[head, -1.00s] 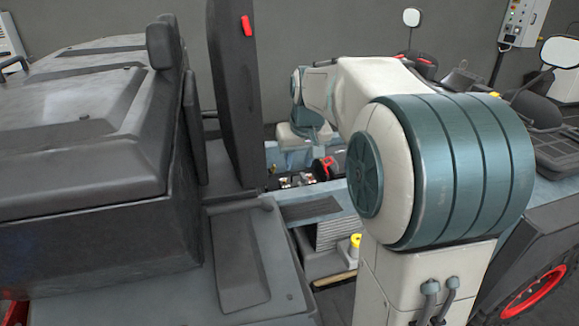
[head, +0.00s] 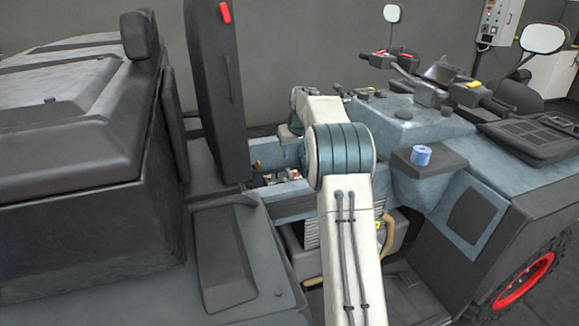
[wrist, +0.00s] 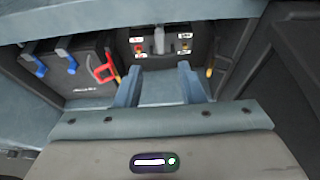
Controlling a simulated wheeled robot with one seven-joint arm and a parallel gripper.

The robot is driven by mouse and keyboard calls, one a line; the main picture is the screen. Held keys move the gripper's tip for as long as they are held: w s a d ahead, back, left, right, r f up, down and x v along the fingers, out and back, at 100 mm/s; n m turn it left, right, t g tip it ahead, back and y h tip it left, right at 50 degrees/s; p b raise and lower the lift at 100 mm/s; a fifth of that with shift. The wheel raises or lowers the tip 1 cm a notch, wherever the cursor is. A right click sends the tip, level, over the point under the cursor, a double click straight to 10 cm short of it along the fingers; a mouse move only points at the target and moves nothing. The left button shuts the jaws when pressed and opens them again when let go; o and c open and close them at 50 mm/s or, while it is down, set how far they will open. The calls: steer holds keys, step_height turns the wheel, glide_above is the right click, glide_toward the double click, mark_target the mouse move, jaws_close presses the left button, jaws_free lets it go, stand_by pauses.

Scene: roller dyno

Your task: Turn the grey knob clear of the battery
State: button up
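In the wrist view a grey knob (wrist: 159,40) stands upright at the front middle of a dark box with terminals, which looks like the battery (wrist: 124,42). A red terminal and small white labels show on either side of the knob. My gripper (wrist: 158,78) is open and empty, its two blue-grey fingers apart and pointing toward that box. The knob lies beyond the fingertips, between their lines, and nothing touches it. In the head view my arm hides the gripper, and the knob cannot be made out.
Left of the battery, a black case (wrist: 85,82) carries blue clips (wrist: 66,60) and a red handle (wrist: 104,70). Blue-grey body panels edge the bay above and at the sides. In the head view a raised black seat back (head: 220,95) stands left, and a blue roll (head: 421,155) right.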

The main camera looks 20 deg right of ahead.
mark_target(289, 171)
steer(key=x, duration=0.9)
steer(key=shift+w+f, duration=0.15)
steer(key=shift+f, duration=0.05)
jaws_close()
